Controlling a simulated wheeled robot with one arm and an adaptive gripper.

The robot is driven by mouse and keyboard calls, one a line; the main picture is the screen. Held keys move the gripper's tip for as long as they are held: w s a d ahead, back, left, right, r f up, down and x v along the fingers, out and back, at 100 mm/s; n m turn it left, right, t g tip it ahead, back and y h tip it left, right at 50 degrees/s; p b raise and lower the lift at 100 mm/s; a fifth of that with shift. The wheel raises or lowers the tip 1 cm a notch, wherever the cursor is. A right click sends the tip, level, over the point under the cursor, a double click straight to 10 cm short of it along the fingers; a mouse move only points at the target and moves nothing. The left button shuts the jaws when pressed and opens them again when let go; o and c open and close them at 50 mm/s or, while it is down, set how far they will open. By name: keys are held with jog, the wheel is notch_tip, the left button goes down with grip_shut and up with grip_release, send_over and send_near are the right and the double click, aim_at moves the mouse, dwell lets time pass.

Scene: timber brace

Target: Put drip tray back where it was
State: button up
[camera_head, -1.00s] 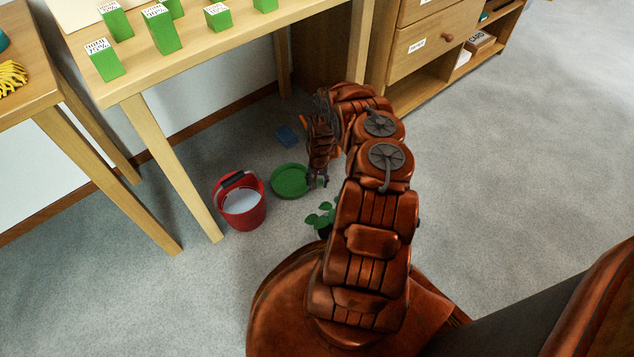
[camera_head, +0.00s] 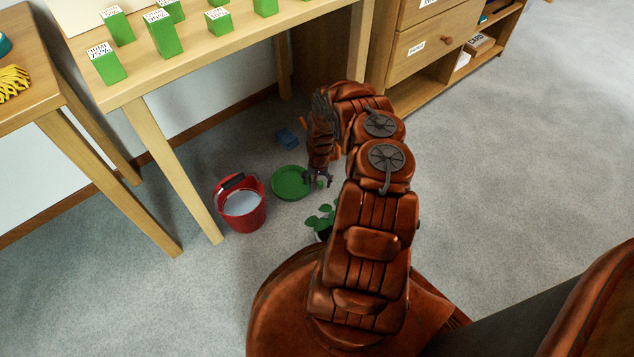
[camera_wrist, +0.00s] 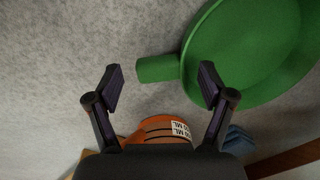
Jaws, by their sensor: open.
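The drip tray, a round green dish (camera_head: 290,183) with a short tab, lies on the grey floor under the bench, to the right of the red bucket. In the wrist view the tray (camera_wrist: 250,60) fills the upper right, and its tab (camera_wrist: 157,68) points left. My gripper (camera_wrist: 160,86) is open and empty. In the wrist view the tab shows between and just beyond the two fingertips, with no finger visibly touching it. In the head view my gripper (camera_head: 318,180) is at the right edge of the tray, partly covering the tab.
A red bucket (camera_head: 240,208) with pale contents stands left of the tray. A potted plant (camera_head: 322,219) is in front, partly behind my arm. A blue object (camera_head: 287,138) lies behind. An orange labelled container (camera_wrist: 155,133) is close to my gripper. Bench legs (camera_head: 175,170) stand left.

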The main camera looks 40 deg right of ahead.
notch_tip(320, 180, up, 11)
jog(key=p, duration=0.4)
jog(key=shift+s+d+f, duration=0.15)
jog(key=shift+d+f, duration=0.05)
dwell(0.3)
